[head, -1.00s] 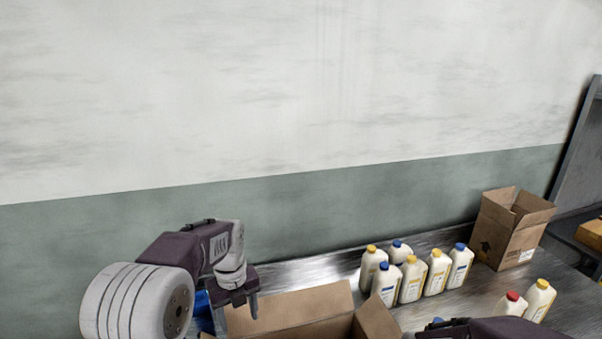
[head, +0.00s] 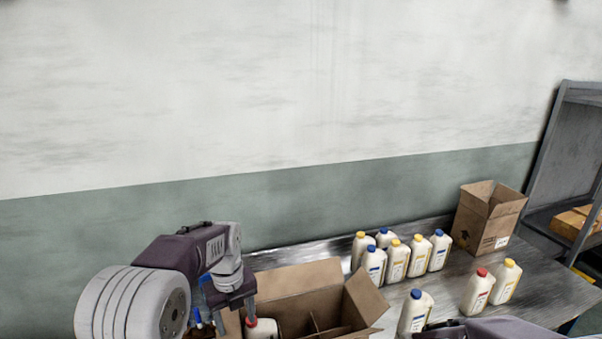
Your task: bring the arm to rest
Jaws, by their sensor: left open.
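My left gripper (head: 232,314) hangs at the lower left in the head view, open, fingers pointing down at the left side of an open cardboard box (head: 300,281). A white bottle with a red cap (head: 262,328) shows just below and right of its fingers; I cannot tell whether they touch. Dividers show inside the box. Part of my right arm (head: 490,329) shows at the bottom edge, but its gripper fingers are out of view.
Several white bottles (head: 397,262) with yellow and blue caps stand on the metal table (head: 545,295). A blue-capped bottle (head: 414,313), a red-capped bottle (head: 477,293) and a yellow-capped bottle (head: 506,281) stand nearer. A smaller open box (head: 488,218) and a shelf (head: 570,160) are at right.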

